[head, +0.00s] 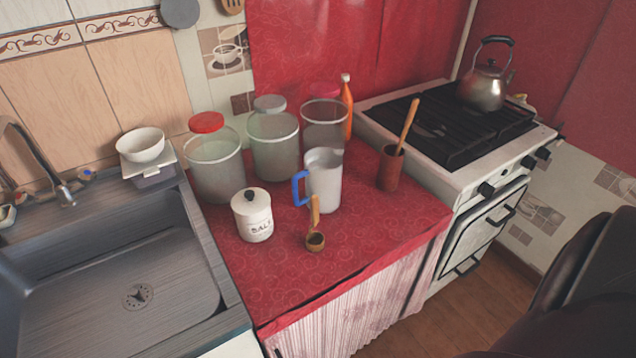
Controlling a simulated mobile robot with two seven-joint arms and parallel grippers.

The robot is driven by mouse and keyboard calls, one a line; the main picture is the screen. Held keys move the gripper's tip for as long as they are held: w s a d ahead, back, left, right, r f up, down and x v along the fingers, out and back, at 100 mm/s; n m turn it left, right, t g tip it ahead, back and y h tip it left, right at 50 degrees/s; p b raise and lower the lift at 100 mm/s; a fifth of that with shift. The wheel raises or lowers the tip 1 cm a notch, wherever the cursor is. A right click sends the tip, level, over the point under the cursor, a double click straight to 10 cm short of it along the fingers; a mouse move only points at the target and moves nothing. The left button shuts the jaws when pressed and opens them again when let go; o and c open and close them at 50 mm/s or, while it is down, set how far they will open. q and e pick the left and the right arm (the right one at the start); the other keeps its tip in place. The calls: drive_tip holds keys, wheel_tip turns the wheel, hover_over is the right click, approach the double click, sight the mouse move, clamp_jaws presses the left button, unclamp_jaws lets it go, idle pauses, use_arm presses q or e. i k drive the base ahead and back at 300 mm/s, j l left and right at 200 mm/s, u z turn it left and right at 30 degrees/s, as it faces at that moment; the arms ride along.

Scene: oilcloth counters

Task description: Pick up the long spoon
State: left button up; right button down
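A long wooden handle (408,125), seemingly a spoon's, leans up to the right out of a reddish-brown cup (390,170) on the red counter near the stove; its lower end is hidden in the cup. A shorter wooden scoop (316,240) with a round dark bowl is at the counter's front, its handle pointing up in front of a clear jug. I cannot tell for certain which one is the long spoon. Neither of my grippers is in view, and nothing is seen touching either wooden utensil.
The jug (325,180) with a blue handle, a white salt jar (253,214) and several lidded canisters crowd the red counter (375,235). An orange bottle (346,105) stands behind. A stove (450,130) with a kettle (485,85) is right, a sink (130,285) left. The counter's front right is clear.

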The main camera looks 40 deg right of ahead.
sight(411, 114)
drive_tip(key=l+z, duration=0.2)
drive_tip(key=z, duration=1.4)
drive_tip(key=l, duration=0.15)
